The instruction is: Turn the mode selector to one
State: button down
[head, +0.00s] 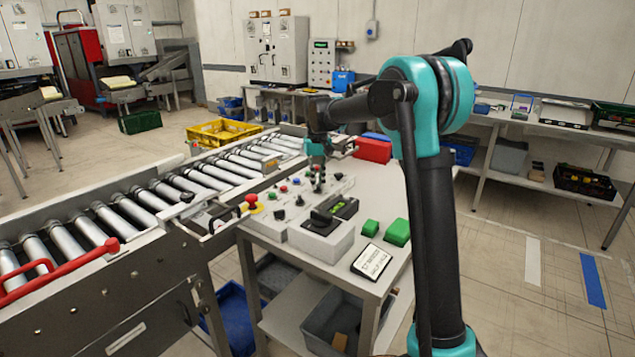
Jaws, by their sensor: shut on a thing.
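A grey control panel (314,243) stands on the table beside the roller conveyor. Its top carries small red, blue and green buttons and several black knobs. My gripper (318,188) points straight down at the panel's middle, its fingers shut on a small knob, which I take to be the mode selector. The fingers mostly hide it, and its setting and labels are too small to read. A black device with a green display (337,207) sits near the panel's front.
A red box (373,150) stands behind. The roller conveyor (150,200) runs along the left, with a yellow crate (224,132) beyond.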

jog(key=shift+m, duration=0.3)
jog(key=c, duration=1.6)
grip_release()
notch_tip(320, 180, up, 12)
jog(key=shift+r, duration=0.1)
